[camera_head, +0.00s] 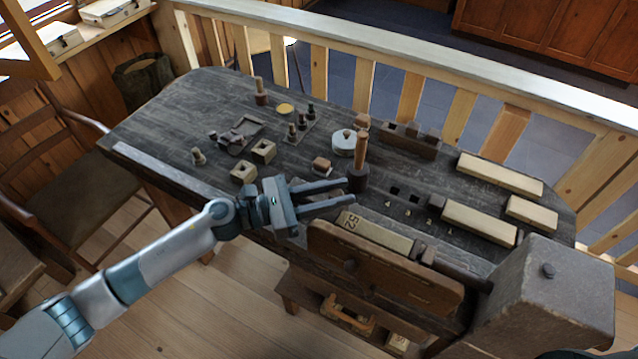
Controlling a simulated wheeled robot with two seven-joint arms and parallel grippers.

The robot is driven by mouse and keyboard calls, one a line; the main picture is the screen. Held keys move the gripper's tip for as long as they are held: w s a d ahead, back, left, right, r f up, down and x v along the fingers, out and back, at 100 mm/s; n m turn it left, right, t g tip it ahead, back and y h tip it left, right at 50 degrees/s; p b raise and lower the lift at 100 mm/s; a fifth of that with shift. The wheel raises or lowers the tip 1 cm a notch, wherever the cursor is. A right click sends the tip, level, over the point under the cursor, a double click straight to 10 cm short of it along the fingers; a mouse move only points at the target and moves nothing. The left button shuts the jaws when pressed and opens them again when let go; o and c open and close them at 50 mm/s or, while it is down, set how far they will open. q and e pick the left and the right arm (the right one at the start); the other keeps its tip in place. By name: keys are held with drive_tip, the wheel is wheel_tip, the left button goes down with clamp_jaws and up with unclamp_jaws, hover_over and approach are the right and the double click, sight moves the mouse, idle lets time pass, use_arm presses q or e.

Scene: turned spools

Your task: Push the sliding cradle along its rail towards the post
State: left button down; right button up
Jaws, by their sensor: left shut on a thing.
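My left gripper (348,191) reaches over the table's front edge. Its fingers are a little apart, shut on the dark base of an upright piece with a tan wooden peg (361,150). The gripper partly hides the contact. Which part is the sliding cradle is not clear. A long wooden rail with a pale block marked 52 (375,231) and small dark blocks (424,250) runs along the table's front right. A large grey-brown block (545,295) with a dark knob stands at its right end; I cannot tell if it is the post. My right gripper is not in view.
The dark table (160,120) holds small square blocks (263,151), a white round tin (345,141), dark pegs (302,120), a dark rack (405,140) and pale bars (500,174). A railing (420,62) runs behind. The table's far left is clear.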

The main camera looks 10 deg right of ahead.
use_arm(q)
drive_tip(key=shift+s+d, duration=0.2)
drive_tip(key=shift+d, duration=0.05)
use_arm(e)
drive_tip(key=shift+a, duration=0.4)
use_arm(q)
drive_tip(key=c, duration=1.7)
unclamp_jaws()
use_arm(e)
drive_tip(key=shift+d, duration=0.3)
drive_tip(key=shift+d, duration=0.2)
use_arm(q)
drive_tip(key=shift+a, duration=0.15)
